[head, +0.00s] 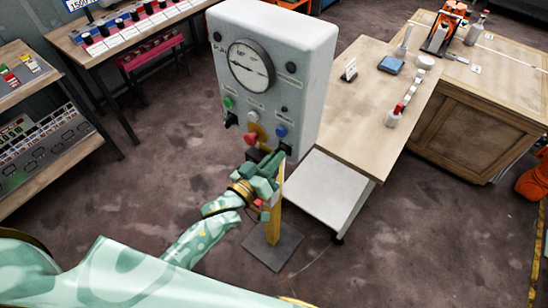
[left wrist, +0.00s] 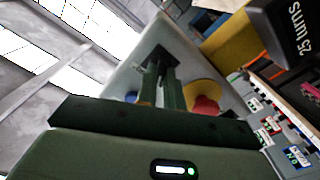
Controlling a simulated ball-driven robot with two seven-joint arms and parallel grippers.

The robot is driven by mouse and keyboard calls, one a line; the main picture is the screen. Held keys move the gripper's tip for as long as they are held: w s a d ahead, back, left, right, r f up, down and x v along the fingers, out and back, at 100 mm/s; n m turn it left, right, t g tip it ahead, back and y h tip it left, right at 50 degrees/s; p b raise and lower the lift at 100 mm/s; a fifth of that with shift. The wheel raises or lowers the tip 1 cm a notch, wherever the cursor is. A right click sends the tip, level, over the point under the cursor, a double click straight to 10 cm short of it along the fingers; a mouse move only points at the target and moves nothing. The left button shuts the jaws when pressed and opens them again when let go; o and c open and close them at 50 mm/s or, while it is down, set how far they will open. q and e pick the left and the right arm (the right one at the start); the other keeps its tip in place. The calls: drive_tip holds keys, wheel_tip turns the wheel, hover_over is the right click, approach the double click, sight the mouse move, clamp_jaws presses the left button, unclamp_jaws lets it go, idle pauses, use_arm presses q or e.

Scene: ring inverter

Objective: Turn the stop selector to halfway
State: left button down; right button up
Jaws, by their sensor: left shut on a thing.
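A pale grey control box (head: 310,75) stands on a yellow post. Its front carries a round dial (head: 251,66), a green button (head: 228,102), a blue button (head: 280,131) and a red mushroom button (head: 250,139) on a yellow backing. My left gripper (head: 276,162) is at the box's lower front edge, below the blue button. In the left wrist view its two dark fingers are shut on a small dark selector knob (left wrist: 158,57) on the panel. The fingers hide much of the knob, so its angle and label cannot be read. The red button (left wrist: 205,104) shows beside the fingers.
A wooden table (head: 345,115) with small items stands right of the box, above a white lower shelf (head: 325,190). A bench with coloured parts (head: 130,30) is behind left, and a rack (head: 50,135) is at far left. Floor in front is clear.

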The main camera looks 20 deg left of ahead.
use_arm(q)
drive_tip(key=shift+m+p, duration=1)
drive_tip(key=shift+m, duration=4.7)
drive_tip(key=c, duration=1.5)
unclamp_jaws()
drive_tip(key=shift+s, duration=0.1)
